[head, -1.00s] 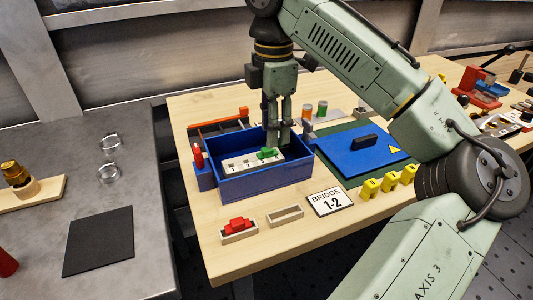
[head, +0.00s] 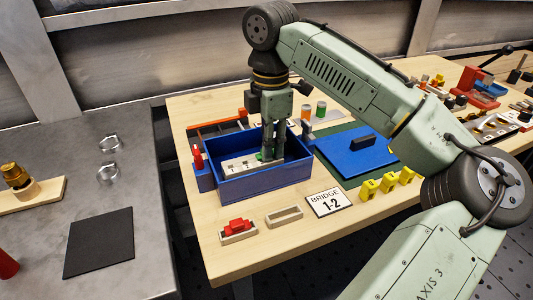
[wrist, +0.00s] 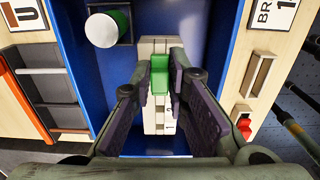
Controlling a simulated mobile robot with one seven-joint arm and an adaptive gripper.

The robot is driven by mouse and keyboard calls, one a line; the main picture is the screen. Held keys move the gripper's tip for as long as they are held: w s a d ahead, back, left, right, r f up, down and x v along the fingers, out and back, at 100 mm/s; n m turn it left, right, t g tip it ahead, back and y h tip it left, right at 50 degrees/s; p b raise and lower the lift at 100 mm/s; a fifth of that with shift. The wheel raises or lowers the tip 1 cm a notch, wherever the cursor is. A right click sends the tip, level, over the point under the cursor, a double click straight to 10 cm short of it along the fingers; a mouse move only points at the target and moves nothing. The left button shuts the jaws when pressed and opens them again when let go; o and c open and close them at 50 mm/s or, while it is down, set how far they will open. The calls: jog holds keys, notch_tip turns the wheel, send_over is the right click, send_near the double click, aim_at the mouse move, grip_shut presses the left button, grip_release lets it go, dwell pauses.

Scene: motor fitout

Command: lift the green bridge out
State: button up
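The green bridge (wrist: 159,78) sits on a pale numbered terminal block (wrist: 156,118) inside the blue box. In the head view the green bridge (head: 260,156) is partly hidden by my fingers. My gripper (wrist: 160,68) points down into the blue box (head: 262,182), with one finger on each side of the green bridge. The fingers are apart, and narrow gaps seem to show between them and the bridge. It also shows in the head view (head: 271,158), low over the block.
The box walls stand close around my gripper. A small tray with a red piece (head: 237,226) and an empty tray (head: 284,216) lie in front, beside a "BRIDGE 1-2" sign (head: 329,203). A blue panel (head: 352,160) and several yellow parts (head: 388,184) are to the right.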

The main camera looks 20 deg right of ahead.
grip_shut()
jog(key=shift+r, duration=0.1)
notch_tip(320, 180, up, 18)
jog(key=p, duration=0.9)
jog(key=shift+p, duration=0.35)
